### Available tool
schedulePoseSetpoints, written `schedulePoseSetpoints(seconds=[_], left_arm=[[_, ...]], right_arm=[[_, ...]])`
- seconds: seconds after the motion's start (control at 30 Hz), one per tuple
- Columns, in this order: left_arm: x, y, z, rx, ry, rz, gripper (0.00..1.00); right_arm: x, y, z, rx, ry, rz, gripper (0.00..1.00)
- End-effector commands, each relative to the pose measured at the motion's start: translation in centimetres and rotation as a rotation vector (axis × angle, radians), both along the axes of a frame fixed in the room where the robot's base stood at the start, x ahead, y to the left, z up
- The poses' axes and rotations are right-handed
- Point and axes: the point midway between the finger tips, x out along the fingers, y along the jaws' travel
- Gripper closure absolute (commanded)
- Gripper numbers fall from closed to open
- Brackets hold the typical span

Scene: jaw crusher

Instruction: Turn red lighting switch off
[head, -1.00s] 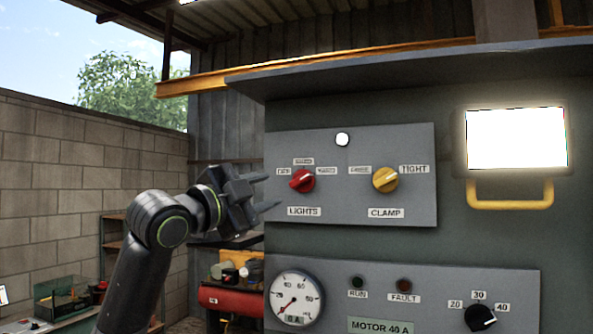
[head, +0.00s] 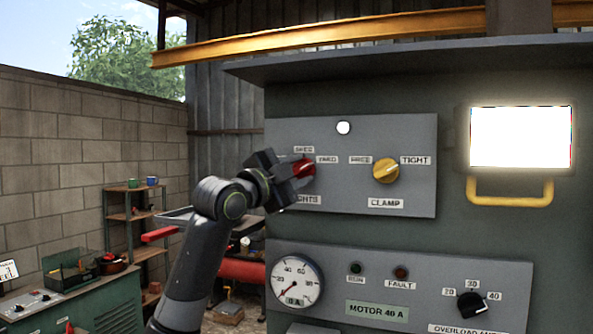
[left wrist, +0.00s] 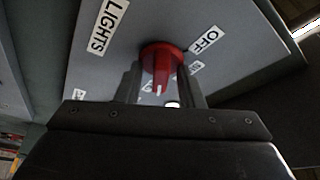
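The red lighting switch (head: 306,169) is a round knob with a raised grip bar on the grey panel, above the partly covered LIGHTS label. In the left wrist view the red knob (left wrist: 163,62) shows a white mark that does not point at the OFF label (left wrist: 205,40). My left gripper (head: 297,176) is at the knob in the head view, covering its left side and the OFF label. In the left wrist view its two fingers (left wrist: 163,85) stand apart on either side of the grip bar, with gaps visible. My right gripper is not in view.
A yellow CLAMP knob (head: 386,170) sits right of the red one on the same panel (head: 415,140). A lit white lamp (head: 520,137) with a yellow handle is at right. A gauge (head: 296,282) and black dial (head: 472,304) are below. A shelf (head: 120,216) stands behind my arm.

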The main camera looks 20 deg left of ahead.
Motion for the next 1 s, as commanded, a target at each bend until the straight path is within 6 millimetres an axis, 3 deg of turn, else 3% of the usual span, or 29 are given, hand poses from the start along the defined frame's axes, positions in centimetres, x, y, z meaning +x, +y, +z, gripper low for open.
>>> schedulePoseSetpoints(seconds=[0.03, 0.27, 0.67, 1.0], left_arm=[[0.0, 0.0, 0.0, 0.0, 0.0, 0.0, 0.73], [0.0, 0.0, 0.0, 0.0, 0.0, 0.0, 1.0], [0.0, 0.0, -0.2, -0.058, 0.002, -0.001, 1.0], [0.0, -0.2, -0.6, -0.308, 0.01, -0.002, 1.0]], right_arm=[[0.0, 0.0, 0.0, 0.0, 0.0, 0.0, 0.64], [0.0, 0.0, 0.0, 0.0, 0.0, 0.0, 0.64], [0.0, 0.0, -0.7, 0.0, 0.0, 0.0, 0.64], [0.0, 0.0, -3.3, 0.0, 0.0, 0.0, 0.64]])
